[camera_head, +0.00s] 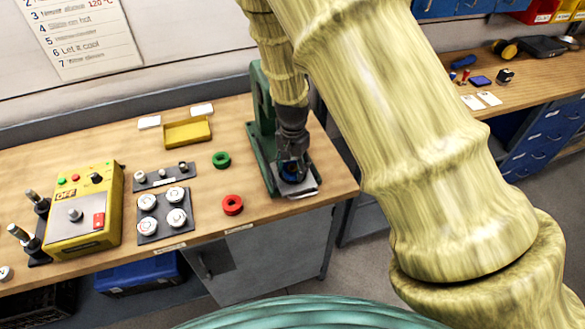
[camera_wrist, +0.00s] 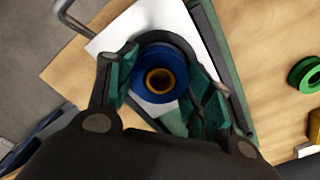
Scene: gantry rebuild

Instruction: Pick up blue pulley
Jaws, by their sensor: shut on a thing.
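The blue pulley (camera_wrist: 181,60) is round with a brass-coloured centre ring. It sits between the two fingers of my gripper (camera_wrist: 158,92), which are shut on its sides, in the wrist view. In the head view, my gripper (camera_head: 292,160) points down at the green press-like machine, and the blue pulley (camera_head: 291,176) shows partly below it. A pale plate (camera_wrist: 158,17) lies under the pulley. I cannot tell whether the pulley touches the plate.
The green machine frame (camera_head: 262,140) rises close beside my gripper. A green pulley (camera_head: 221,160) and a red pulley (camera_head: 232,205) lie on the bench to the left. A yellow tray (camera_head: 187,143) and a yellow control box (camera_head: 84,222) stand further left.

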